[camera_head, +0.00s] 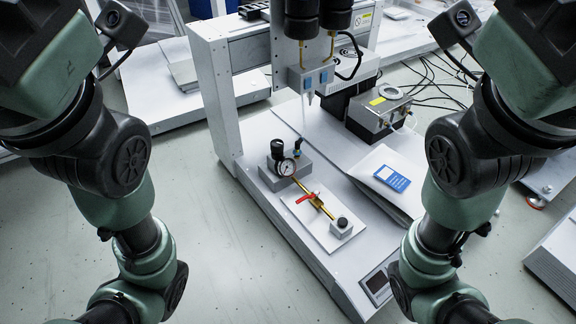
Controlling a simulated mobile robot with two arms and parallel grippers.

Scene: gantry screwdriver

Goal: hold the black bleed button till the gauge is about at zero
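The round white-faced gauge (286,167) sits on the front of a grey block; its needle is too small to read. A brass pipe with a red lever (306,198) lies between gauge and button. A black knob (277,148) stands behind the gauge. Both my arms come down at the left and right sides and leave the picture at the bottom. Neither gripper is in view, and nothing visible touches the button.
A gantry machine (215,90) with dispensing nozzles stands behind the plate. A metal box (379,108) and a sheet with a blue label (392,178) lie to the right. A small display panel (378,284) is at the front edge. Space above the button is clear.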

